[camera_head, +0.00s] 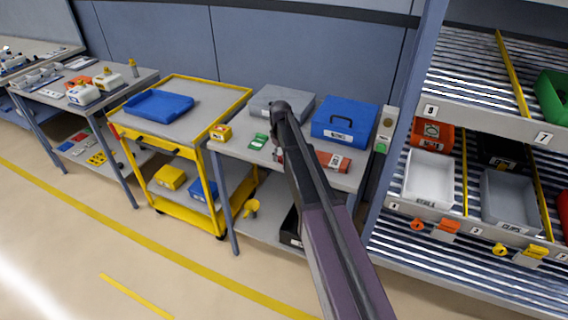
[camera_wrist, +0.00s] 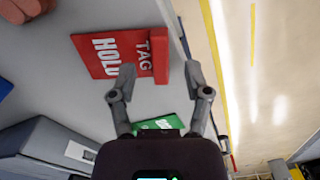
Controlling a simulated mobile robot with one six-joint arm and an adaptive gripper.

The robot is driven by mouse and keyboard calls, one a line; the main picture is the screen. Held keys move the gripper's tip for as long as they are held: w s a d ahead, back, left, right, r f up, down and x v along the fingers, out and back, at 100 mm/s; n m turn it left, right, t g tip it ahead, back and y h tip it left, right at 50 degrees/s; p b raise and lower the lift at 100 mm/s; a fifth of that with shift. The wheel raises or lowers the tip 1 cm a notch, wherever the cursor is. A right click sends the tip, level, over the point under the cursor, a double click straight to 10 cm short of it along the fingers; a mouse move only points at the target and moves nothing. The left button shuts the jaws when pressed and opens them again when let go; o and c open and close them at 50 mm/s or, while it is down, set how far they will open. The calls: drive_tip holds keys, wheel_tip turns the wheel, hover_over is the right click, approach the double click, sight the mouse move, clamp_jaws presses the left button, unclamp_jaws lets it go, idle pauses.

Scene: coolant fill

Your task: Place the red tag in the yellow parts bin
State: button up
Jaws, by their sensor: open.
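In the wrist view the red tag (camera_wrist: 106,52), with white lettering reading HOLD TAG, lies flat on the grey bench top near its edge. My gripper (camera_wrist: 159,76) is open and empty, its fingertips apart and near the tag's right end strip. In the head view my arm hides the gripper and most of the tag; a small red part (camera_head: 279,156) shows beside the arm. A yellow bin (camera_head: 170,177) sits on the lower level of the yellow cart, left of the bench; I cannot tell for certain that it is the parts bin.
A green tag (camera_head: 259,141) lies near the red one. A blue bin (camera_head: 201,190) stands beside the yellow bin. A shelf rack stands at right; the floor in front is clear.

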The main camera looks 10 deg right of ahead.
drive_tip(key=shift+f+b, duration=0.4)
drive_tip(key=shift+f, duration=0.25)
clamp_jaws()
